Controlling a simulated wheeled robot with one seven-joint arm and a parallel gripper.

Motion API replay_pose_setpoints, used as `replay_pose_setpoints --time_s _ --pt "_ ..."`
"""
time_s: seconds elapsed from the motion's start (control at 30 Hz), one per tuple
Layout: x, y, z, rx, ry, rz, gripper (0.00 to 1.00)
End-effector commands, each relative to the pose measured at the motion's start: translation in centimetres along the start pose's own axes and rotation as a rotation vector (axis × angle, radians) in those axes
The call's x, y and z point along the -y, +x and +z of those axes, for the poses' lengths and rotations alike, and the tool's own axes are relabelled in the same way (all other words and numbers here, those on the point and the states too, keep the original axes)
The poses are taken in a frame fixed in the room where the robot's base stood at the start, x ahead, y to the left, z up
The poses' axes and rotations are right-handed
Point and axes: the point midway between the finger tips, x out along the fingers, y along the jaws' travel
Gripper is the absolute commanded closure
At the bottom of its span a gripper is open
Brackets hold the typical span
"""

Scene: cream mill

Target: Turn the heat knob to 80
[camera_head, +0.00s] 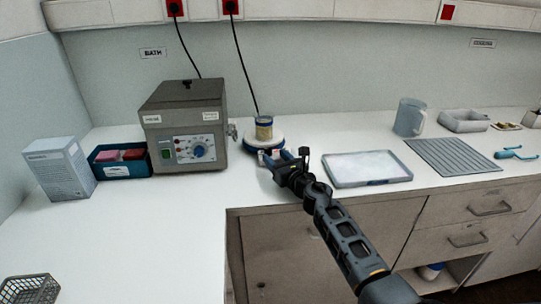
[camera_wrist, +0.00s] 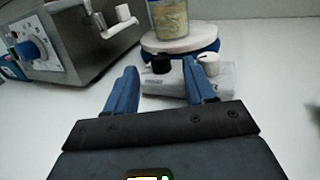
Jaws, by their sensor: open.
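A hotplate-like unit (camera_head: 250,144) with a round white top stands on the counter. In the wrist view its pale front body (camera_wrist: 165,83) carries a black knob (camera_wrist: 161,65) and a white knob (camera_wrist: 208,61). My gripper (camera_head: 283,156) is in front of it, open. In the wrist view the black knob shows between the blue fingers (camera_wrist: 161,68), and the white knob is just beyond the right finger; contact cannot be told. The grey bath box (camera_head: 185,120) at left has a blue dial knob (camera_head: 198,151). Which knob is for heat, and its setting, cannot be read.
A jar of cream-coloured contents (camera_head: 264,127) stands on the round plate. A blue tray of packets (camera_head: 121,161) and a carton (camera_head: 59,168) stand left. A white tray (camera_head: 367,168), ribbed mat (camera_head: 452,157) and jug (camera_head: 409,117) lie right.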

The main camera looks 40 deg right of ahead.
Motion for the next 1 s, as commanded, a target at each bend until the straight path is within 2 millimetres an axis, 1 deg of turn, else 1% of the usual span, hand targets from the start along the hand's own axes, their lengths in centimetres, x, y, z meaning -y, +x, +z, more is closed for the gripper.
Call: replay_pose_setpoints --time_s 0.03,0.1,0.3,0.47,0.67,0.77,1.0 --pt "0.0 0.9 -0.3 0.001 -0.001 0.001 0.46" --pt "-0.1 1.9 -0.2 0.0 0.0 0.001 0.46" --pt "0.0 3.7 -0.2 0.0 -0.001 0.0 0.46" --pt "-0.1 4.2 0.0 0.0 0.001 0.0 0.46" --pt "0.0 4.2 0.0 0.0 0.001 0.0 0.46" --pt "0.0 4.2 0.0 0.0 0.001 -0.001 0.53" --pt "0.0 4.1 0.0 0.0 0.001 -0.001 0.76"
